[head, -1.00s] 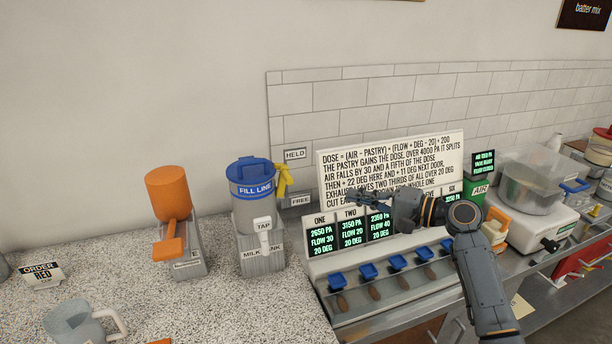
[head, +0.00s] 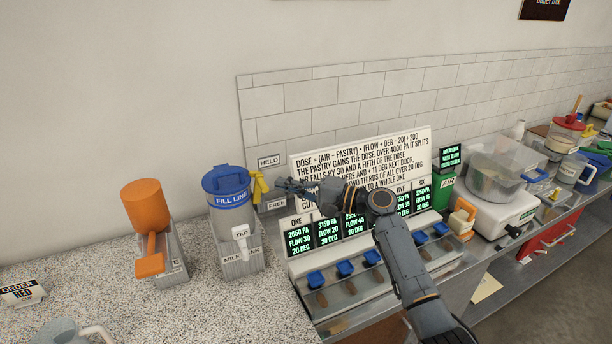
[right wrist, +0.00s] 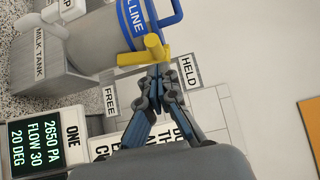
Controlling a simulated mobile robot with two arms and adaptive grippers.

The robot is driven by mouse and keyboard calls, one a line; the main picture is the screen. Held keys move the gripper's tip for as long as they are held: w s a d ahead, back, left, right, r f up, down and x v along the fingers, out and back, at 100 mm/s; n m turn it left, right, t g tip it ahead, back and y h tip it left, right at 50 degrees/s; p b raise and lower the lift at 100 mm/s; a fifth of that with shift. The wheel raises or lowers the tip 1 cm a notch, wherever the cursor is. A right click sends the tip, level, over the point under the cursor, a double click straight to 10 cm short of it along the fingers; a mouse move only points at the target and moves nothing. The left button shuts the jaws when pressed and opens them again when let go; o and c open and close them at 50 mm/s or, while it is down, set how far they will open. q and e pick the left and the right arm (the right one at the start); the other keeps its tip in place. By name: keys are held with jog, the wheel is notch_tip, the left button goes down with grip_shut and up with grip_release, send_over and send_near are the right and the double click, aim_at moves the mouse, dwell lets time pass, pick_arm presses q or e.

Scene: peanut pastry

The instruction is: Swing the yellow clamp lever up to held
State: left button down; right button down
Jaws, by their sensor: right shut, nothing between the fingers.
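The yellow clamp lever (head: 258,187) is on the right side of the milk tank (head: 229,205), a grey cylinder with a blue lid and a blue fill line band. The HELD label (head: 269,161) is above and the FREE label (head: 277,205) below, on the wall side. My right gripper (head: 281,185) is shut and empty, just right of the lever. In the right wrist view its fingertips (right wrist: 157,72) are close to the lever (right wrist: 154,47); I cannot tell whether they touch. My left gripper is not in view.
The dose sign (head: 365,165) stands behind my right arm, above several green-lit displays and a tray with blue-handled scoops (head: 344,268). An orange dispenser (head: 147,210) stands left of the tank. The speckled counter (head: 85,270) in front has free room.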

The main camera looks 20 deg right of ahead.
jog(key=shift+a, duration=0.7)
jog(key=shift+s+a+r+b, duration=0.15)
jog(key=shift+a+r+b, duration=0.15)
jog(key=shift+a+b, duration=0.25)
jog(key=shift+a, duration=0.15)
jog(key=shift+r, duration=0.1)
